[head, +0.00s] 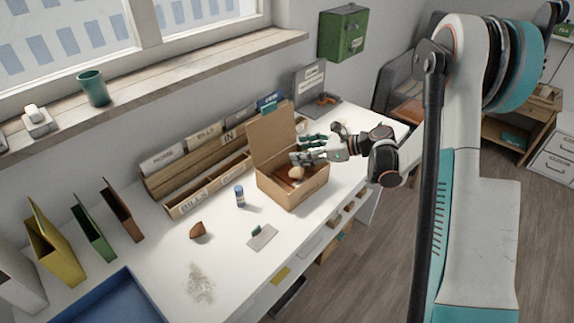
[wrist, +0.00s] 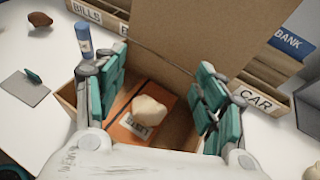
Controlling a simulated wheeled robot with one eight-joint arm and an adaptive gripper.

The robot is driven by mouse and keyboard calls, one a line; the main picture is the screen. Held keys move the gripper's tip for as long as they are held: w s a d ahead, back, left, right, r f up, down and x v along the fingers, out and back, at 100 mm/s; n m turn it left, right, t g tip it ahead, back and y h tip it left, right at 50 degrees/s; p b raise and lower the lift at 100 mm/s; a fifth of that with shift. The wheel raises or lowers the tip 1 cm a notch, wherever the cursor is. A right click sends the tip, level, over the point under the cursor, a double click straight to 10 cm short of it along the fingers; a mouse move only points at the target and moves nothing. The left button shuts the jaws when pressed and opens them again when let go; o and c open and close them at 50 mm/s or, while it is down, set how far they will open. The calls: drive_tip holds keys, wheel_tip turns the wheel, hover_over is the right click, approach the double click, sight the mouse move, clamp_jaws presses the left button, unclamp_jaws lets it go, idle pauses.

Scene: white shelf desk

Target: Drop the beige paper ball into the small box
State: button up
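The small cardboard box (head: 290,193) stands on the white desk with its lid flap raised at the back; it also shows in the wrist view (wrist: 70,95). The beige paper ball (head: 296,173) is within the box's opening, and in the wrist view (wrist: 149,112) it appears over an orange, labelled item (wrist: 132,130) in the box. Whether it rests or is in the air I cannot tell. My gripper (head: 296,158) is over the box. In the wrist view its teal-padded fingers (wrist: 158,95) are spread wide, apart from the ball on both sides.
A blue bottle (head: 240,196), a brown lump (head: 197,230) and a grey pad (head: 262,237) lie left and in front of the box. A wooden file organiser (head: 205,185) stands behind. A blue tray (head: 105,300) is at the near left. The raised flap is close to my fingers.

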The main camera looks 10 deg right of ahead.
drive_tip(key=v, duration=1.2)
drive_tip(key=shift+r, duration=0.1)
